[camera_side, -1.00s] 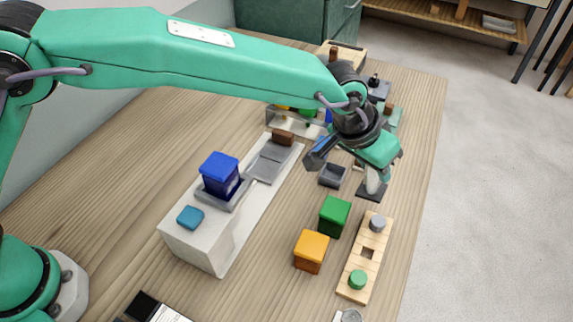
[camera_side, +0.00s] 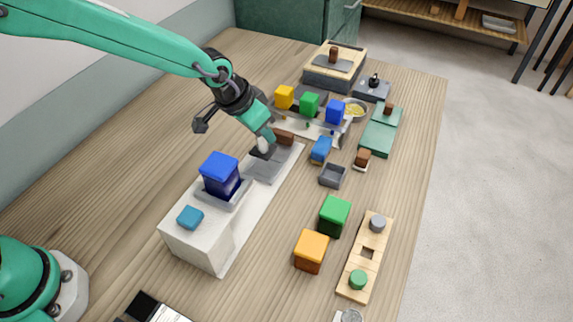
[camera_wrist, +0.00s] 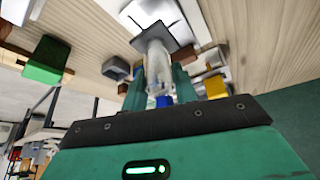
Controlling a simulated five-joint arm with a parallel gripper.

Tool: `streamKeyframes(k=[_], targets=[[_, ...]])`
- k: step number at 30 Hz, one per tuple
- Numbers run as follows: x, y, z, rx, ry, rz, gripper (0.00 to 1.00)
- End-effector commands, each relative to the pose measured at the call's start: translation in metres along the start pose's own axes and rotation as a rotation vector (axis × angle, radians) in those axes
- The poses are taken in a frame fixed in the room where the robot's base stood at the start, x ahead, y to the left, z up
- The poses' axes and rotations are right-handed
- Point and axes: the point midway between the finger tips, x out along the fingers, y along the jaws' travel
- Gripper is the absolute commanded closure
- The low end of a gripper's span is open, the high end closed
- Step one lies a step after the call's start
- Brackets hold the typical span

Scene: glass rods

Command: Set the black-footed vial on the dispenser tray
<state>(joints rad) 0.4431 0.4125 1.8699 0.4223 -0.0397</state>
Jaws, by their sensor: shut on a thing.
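My gripper (camera_side: 268,138) is shut on the black-footed vial, a clear glass tube (camera_side: 262,146) with a dark square foot. The vial is partly hidden by the fingers. In the wrist view the vial (camera_wrist: 158,66) stands out from between the fingers, its dark foot (camera_wrist: 166,35) at the far end. The dispenser tray (camera_side: 264,169) is the grey plate on the white dispenser base. The vial is over the back part of this tray. I cannot tell whether the foot touches it.
A blue-lidded box (camera_side: 220,177) stands on the dispenser in front of the tray. A brown block (camera_side: 284,138) is just behind the tray. A blue block (camera_side: 321,149) and a grey open box (camera_side: 333,176) lie to the right. Green (camera_side: 335,214) and orange (camera_side: 311,250) boxes stand nearer the front.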

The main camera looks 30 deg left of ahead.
Motion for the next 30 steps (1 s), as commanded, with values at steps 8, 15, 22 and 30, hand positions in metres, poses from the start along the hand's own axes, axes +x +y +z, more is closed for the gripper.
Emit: streamKeyframes(k=[8, 15, 22, 30], targets=[[0.001, 0.000, 0.001, 0.000, 0.001, 0.000, 0.98], [0.008, 0.000, 0.004, 0.000, 0.001, 0.000, 0.98], [0.020, -0.001, 0.009, 0.000, 0.000, 0.000, 0.98], [0.036, -0.001, 0.017, 0.000, -0.001, 0.000, 0.98]])
